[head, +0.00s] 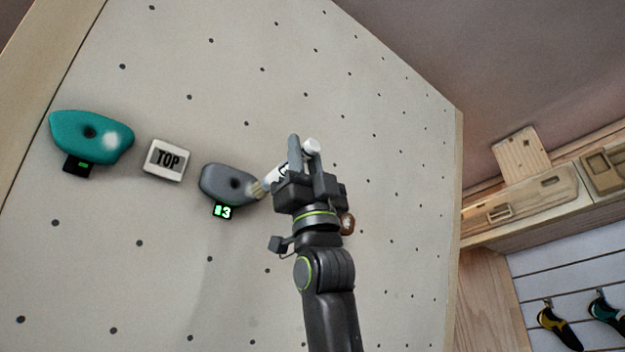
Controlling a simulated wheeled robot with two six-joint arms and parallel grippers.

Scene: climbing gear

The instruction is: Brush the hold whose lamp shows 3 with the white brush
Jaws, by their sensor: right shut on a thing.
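The grey hold (222,184) is bolted to the climbing wall, and the lamp (223,212) under it shows a green 3 beside a small green bar. My right gripper (304,158) is shut on the white brush (273,177), just right of this hold. The brush's pale bristles point left and meet or nearly meet the hold's right end; I cannot tell whether they touch. A teal hold (90,138) with a whitish patch is at the far left. Its dark lamp (80,166) shows a green mark that I cannot read as a digit. My left gripper is not in view.
The wall panel (150,270) is otherwise bare with bolt holes. A brown round thing (348,223) is partly hidden behind my right wrist. Wooden training boards (535,198) and hanging climbing shoes (558,325) are at right.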

